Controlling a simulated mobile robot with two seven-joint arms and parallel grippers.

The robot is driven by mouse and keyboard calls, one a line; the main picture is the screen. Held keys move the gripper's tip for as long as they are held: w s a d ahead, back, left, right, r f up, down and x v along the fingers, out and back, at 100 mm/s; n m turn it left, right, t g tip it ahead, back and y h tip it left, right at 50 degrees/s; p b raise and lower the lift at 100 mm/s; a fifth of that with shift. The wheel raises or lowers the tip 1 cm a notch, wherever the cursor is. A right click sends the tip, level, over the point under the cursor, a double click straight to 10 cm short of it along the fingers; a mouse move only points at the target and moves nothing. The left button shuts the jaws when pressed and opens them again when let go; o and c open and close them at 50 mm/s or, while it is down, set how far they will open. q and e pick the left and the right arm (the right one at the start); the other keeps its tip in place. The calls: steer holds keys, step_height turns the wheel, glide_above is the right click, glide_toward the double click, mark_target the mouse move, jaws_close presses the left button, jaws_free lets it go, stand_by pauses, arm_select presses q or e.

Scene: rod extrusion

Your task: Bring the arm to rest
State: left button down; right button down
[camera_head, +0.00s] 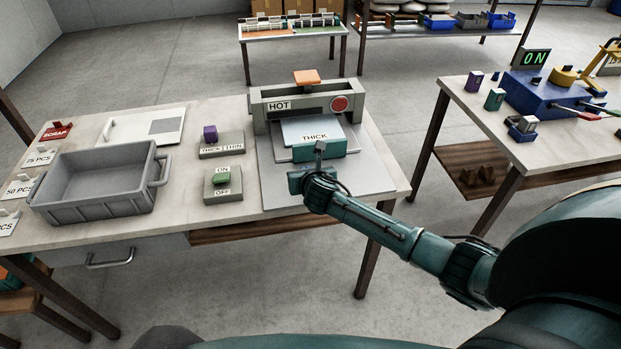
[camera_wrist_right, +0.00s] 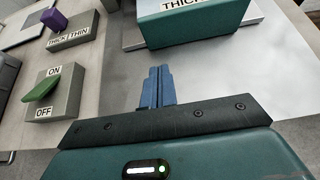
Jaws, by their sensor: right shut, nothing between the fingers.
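My right arm comes in from the right in the head view. Its gripper (camera_head: 319,152) is in front of the hot press, over the light plate at the table's front. In the right wrist view the two blue fingers of my right gripper (camera_wrist_right: 157,88) are together with nothing between them. A teal block (camera_head: 318,150) marked THICK lies just beyond the fingertips, and it also shows in the right wrist view (camera_wrist_right: 195,25). The gripper looks apart from it. My left gripper is not in view.
The press (camera_head: 308,106) marked HOT stands behind. To the left are an ON/OFF switch (camera_head: 223,184), a THICK/THIN switch (camera_head: 221,145) and an empty grey bin (camera_head: 98,202). A second table (camera_head: 545,150) with a blue machine (camera_head: 545,97) is at the right, across a floor gap.

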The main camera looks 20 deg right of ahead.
steer(key=v, duration=0.6)
steer(key=shift+s, duration=0.4)
steer(key=s+a+f+m+g+y, duration=0.2)
steer(key=s+a+f+m+y, duration=0.45)
steer(key=s+m, duration=0.7)
steer(key=s+a+f+m, duration=0.2)
steer(key=s+f+m, duration=0.1)
steer(key=s+m, duration=0.9)
steer(key=m+h, duration=0.1)
steer(key=m, duration=0.4)
steer(key=shift+f, duration=0.15)
